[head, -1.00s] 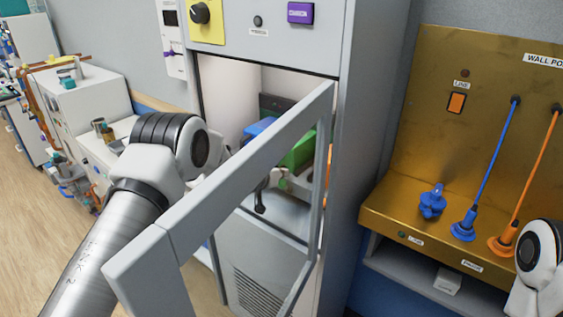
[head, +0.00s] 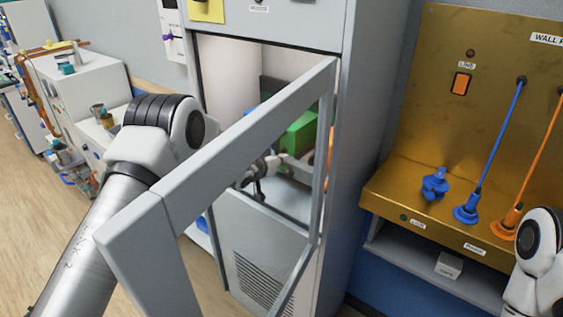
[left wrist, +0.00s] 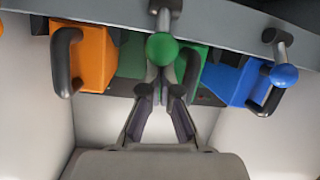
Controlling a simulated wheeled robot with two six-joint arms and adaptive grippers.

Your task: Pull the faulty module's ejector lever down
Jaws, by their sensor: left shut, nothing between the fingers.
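Three modules sit side by side inside the open cabinet: blue (left wrist: 232,80), green (left wrist: 196,62) and orange (left wrist: 92,58), each with a dark handle. A lever with a green knob (left wrist: 161,46) stands out in front of the green module. A lever with a blue knob (left wrist: 284,75) stands by the blue one. I cannot tell from these frames which module is faulty. My left gripper (left wrist: 164,80) is shut and empty, its tips close to the green knob; contact is unclear. In the head view the green module (head: 300,133) shows behind the door frame.
The cabinet's open door frame (head: 235,145) stands in front of my left arm and partly hides the cabinet interior. A brass wall panel (head: 420,110) with blue and orange cables is on the right. White cabinets (head: 85,85) stand at the left.

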